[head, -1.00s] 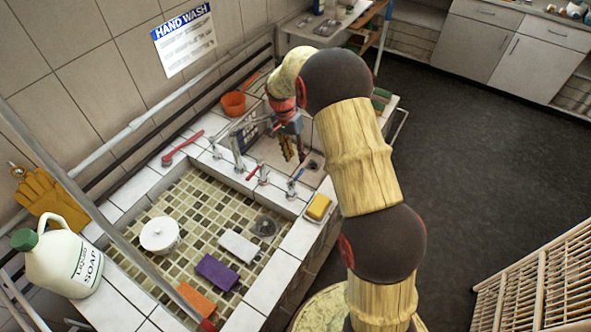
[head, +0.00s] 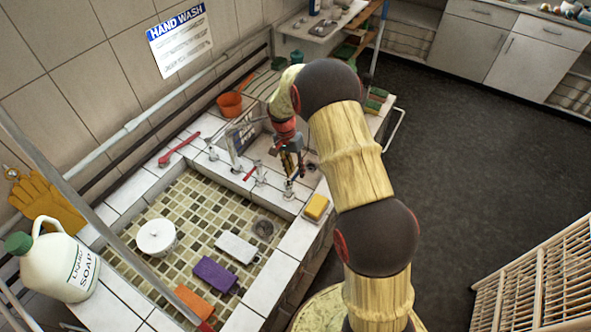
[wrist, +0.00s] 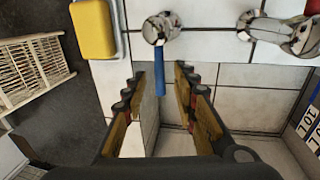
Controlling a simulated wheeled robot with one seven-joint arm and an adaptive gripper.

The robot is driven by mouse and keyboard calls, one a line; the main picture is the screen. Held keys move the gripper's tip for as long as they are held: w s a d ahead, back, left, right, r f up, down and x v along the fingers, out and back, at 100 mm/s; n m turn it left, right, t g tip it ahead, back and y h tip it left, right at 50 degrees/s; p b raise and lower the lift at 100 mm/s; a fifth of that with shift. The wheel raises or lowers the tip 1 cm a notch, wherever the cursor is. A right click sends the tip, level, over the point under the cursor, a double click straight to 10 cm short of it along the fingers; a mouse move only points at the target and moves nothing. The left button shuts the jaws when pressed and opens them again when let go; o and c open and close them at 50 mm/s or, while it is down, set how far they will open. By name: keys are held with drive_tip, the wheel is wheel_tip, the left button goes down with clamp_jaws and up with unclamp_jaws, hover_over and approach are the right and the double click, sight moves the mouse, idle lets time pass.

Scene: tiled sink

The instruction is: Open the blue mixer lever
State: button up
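The blue mixer lever (wrist: 160,83) extends from its chrome tap (wrist: 160,30) in the wrist view, pointing down the picture. My gripper (wrist: 160,75) is open, with one finger on each side of the lever's end. Gaps show between the lever and both fingers, and I see no contact. In the head view my gripper (head: 291,165) is low over the sink's far right corner, just behind the chrome tap (head: 289,191). The blue lever is largely lost against the fingers there.
A red-levered tap (head: 260,175) stands left of the blue one; its chrome body (wrist: 285,35) shows in the wrist view. A yellow sponge (head: 317,207) lies on the rim to the right.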

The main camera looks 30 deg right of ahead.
drive_tip(key=shift+c, duration=1.2)
drive_tip(key=c, duration=0.4)
clamp_jaws()
